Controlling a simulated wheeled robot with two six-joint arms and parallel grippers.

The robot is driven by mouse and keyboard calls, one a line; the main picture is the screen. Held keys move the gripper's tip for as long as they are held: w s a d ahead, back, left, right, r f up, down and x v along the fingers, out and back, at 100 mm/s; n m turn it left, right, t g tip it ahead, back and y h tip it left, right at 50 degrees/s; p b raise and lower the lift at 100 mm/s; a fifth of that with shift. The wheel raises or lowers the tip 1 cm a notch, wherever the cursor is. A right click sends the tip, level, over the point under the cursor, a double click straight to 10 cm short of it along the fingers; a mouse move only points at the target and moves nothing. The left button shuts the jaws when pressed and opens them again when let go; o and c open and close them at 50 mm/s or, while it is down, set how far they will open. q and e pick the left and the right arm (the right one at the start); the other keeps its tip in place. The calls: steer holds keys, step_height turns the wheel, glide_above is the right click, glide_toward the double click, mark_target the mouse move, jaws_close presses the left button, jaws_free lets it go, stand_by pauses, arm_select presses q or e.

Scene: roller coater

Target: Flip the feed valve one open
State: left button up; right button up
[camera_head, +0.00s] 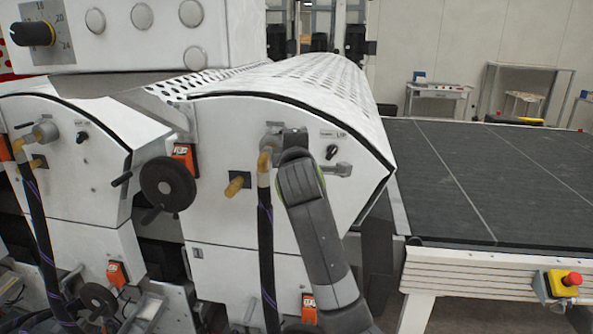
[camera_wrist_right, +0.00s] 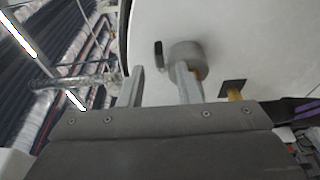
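A small black valve knob (camera_head: 332,152), beside a small label too small to read, is on the white end panel of the right-hand roller unit. I take it as feed valve one. It also shows in the right wrist view (camera_wrist_right: 158,55), beside a round grey fitting (camera_wrist_right: 186,50). My right gripper (camera_head: 315,154) is at this panel, its fingers apart and empty. In the right wrist view (camera_wrist_right: 161,76) the knob appears between the two fingers, beyond their tips; one finger overlaps the fitting. I cannot tell contact. My left gripper is out of view.
A dark hose (camera_head: 265,240) hangs from a brass elbow left of my right arm. A black handwheel (camera_head: 168,184) and a brass plug (camera_head: 237,184) project from the panels. A similar black knob (camera_head: 82,137) is on the left unit. A dark conveyor (camera_head: 490,185) lies right.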

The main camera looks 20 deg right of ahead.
steer(key=s+a+b, duration=0.2)
steer(key=s+b, duration=0.1)
steer(key=s, duration=0.8)
steer(key=shift+s+a, duration=0.15)
steer(key=shift+s, duration=0.25)
